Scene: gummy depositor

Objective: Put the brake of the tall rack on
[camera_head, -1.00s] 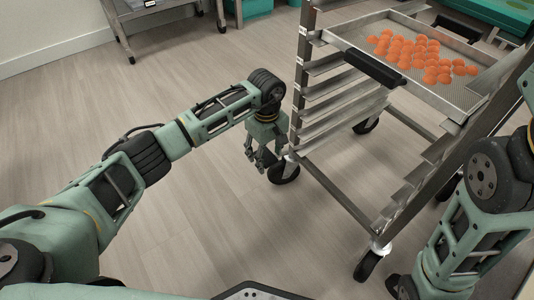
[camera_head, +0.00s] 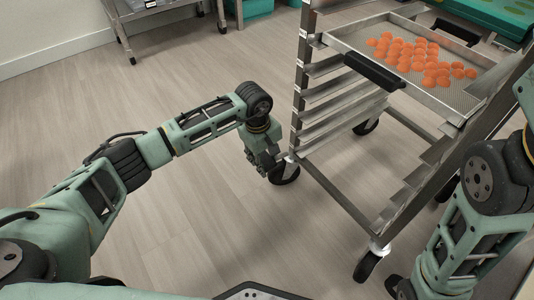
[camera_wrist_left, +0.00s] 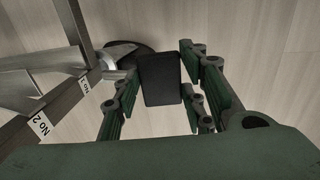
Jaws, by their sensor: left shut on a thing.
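The tall rack (camera_head: 345,205) is a metal frame with stacked runners, on black caster wheels. Its near left caster (camera_head: 285,173) is beside my left gripper (camera_head: 262,163), which is low near the floor. In the left wrist view, the fingers of my left gripper (camera_wrist_left: 160,92) are on both sides of a black rectangular tab (camera_wrist_left: 160,80), with the dark caster wheel (camera_wrist_left: 122,47) just behind it. The gripper is shut on this tab, which looks like the caster's brake pedal. Whether the tab is pressed down cannot be told.
A metal tray (camera_head: 455,105) of orange gummies (camera_head: 415,58) sits high in the rack, with a black handle (camera_head: 374,71) at its near side. Another caster (camera_head: 367,266) stands at the front. A metal table (camera_head: 160,12) is at the back left. The floor on the left is clear.

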